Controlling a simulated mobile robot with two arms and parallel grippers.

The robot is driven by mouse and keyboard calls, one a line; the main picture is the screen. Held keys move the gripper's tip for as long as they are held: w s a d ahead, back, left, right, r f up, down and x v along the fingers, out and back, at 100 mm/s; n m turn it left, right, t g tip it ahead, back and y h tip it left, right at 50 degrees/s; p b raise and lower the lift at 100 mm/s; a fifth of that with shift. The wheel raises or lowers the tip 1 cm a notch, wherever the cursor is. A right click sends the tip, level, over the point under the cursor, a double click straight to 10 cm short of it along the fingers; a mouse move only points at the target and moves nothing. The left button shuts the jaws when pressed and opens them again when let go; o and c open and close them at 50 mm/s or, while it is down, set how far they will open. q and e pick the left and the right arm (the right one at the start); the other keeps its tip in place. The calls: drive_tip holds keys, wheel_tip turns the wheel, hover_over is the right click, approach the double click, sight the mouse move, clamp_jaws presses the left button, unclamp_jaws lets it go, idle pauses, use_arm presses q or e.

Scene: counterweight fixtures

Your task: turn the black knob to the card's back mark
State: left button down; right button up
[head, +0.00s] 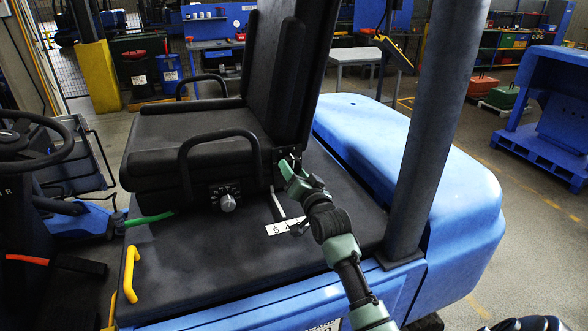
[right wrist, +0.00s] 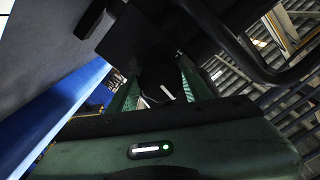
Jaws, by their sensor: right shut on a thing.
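My right gripper (head: 288,166) reaches up to the side of the seat, by the lower end of the backrest. In the right wrist view its two green fingers stand on either side of a dark round thing, which looks like the black knob (right wrist: 156,82); the gripper is shut on it. A pale line shows on the knob's face. In the head view the gripper mostly hides the knob. A white card (head: 285,226) with dark marks lies on the deck below, partly behind my forearm; I cannot read the marks. My left gripper is not in view.
A grey dial knob (head: 228,203) sits on the seat's side panel. A black armrest loop (head: 218,140) rises left of my gripper. A pale lever (head: 278,205) stands just left of my arm. A thick dark post (head: 432,125) is to the right.

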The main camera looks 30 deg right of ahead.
drive_tip(key=shift+m+p, duration=0.75)
drive_tip(key=shift+m, duration=1.55)
drive_tip(key=o, duration=1.4)
drive_tip(key=shift+c, duration=0.2)
drive_tip(key=b+v, duration=0.2)
drive_tip(key=v, duration=0.6)
